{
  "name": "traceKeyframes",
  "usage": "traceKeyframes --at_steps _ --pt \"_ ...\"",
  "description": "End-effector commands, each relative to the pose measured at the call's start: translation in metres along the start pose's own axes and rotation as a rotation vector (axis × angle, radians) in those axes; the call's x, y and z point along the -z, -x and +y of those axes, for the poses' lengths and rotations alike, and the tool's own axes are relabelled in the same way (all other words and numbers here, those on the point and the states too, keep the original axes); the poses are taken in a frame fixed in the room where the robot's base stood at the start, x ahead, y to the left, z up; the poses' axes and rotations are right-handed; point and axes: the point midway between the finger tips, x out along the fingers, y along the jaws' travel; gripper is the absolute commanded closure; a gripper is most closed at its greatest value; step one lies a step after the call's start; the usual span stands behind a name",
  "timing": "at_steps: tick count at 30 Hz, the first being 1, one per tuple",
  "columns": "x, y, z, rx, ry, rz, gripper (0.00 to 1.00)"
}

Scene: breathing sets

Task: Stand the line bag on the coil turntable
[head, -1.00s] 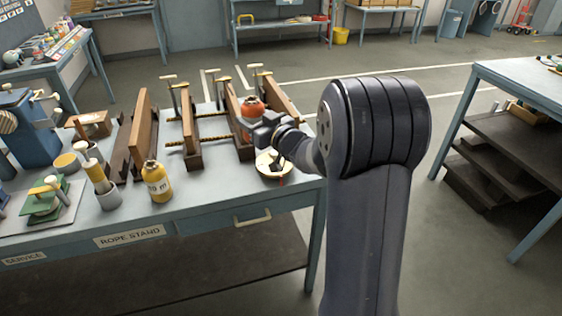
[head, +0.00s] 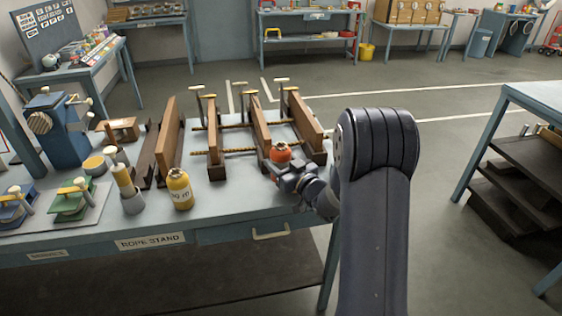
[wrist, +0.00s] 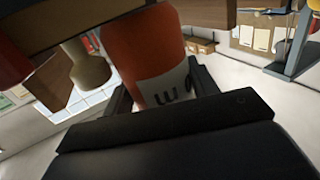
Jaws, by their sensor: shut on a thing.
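The orange-red line bag (head: 281,153) is upright in my gripper (head: 287,170) in the head view, at the right end of the rope stand table (head: 220,222). In the wrist view the bag (wrist: 150,58), with a white label and dark lettering, stands between the fingers (wrist: 155,90). My gripper is shut on it. The coil turntable cannot be made out now; my gripper and wrist cover that part of the table. I cannot tell whether the bag's base touches anything.
Wooden clamp frames (head: 262,125) with upright boards and threaded rods stand just behind and left of the bag. A yellow labelled container (head: 180,189) stands at the front, left of my gripper. A blue side table (head: 540,102) is at right, with open floor between.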

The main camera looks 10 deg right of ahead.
Motion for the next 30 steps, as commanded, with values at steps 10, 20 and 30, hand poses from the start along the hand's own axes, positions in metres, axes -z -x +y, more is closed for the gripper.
traceKeyframes --at_steps 10,20,30 --pt "-0.003 0.0 0.0 0.0 0.0 -0.001 0.36" --pt "-0.003 0.0 0.0 0.0 0.0 -0.001 0.23" --pt "-0.002 0.026 0.001 -0.004 -0.001 -0.001 0.23"
